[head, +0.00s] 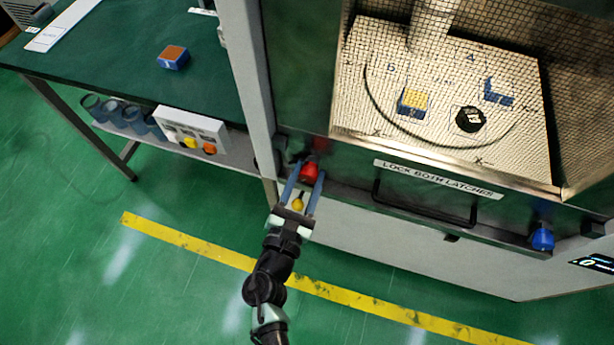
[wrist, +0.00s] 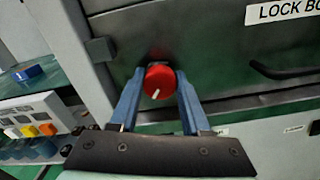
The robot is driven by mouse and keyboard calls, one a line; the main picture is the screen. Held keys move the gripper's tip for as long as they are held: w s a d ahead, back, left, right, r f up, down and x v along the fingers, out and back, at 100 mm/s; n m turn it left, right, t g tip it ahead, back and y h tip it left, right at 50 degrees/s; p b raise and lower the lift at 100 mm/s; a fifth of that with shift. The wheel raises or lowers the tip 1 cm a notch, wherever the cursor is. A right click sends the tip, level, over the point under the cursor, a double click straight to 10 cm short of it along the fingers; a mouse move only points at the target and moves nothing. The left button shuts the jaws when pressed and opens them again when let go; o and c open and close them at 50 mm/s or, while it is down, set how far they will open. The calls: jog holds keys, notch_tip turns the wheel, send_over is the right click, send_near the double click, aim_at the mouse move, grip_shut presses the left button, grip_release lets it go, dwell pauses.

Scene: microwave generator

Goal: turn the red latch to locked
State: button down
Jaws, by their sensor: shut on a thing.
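The red latch (head: 309,173) is a round red knob at the left end of the door's lower edge. It also shows in the wrist view (wrist: 158,79), with a short white mark on the lower part of its face, tilted slightly to the lower left. My gripper (head: 308,176) has its two blue fingers on either side of the knob and is shut on it. In the wrist view the fingertips (wrist: 160,78) touch the knob's left and right sides. The label "LOCK BOTH LATCHES" (head: 437,180) is on the door to the right.
A blue latch (head: 542,239) is at the door's right end. A dark bar handle (head: 425,205) runs between the latches. Behind the mesh window are several small blocks and a black round piece (head: 469,119). A green table (head: 110,45) stands left; a white button box (head: 191,130) sits below its top.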

jog(key=m+b, duration=0.4)
jog(key=shift+f, duration=0.3)
jog(key=m+b, duration=0.4)
jog(key=m, duration=0.1)
jog(key=shift+d, duration=0.1)
jog(key=m+b, duration=0.4)
jog(key=m, duration=0.1)
jog(key=shift+b, duration=0.3)
jog(key=shift+r+m+b, duration=0.15)
jog(key=shift+m+b, duration=0.75)
jog(key=shift+m, duration=0.3)
jog(key=shift+c, duration=1.8)
grip_release()
jog(key=shift+s, duration=0.1)
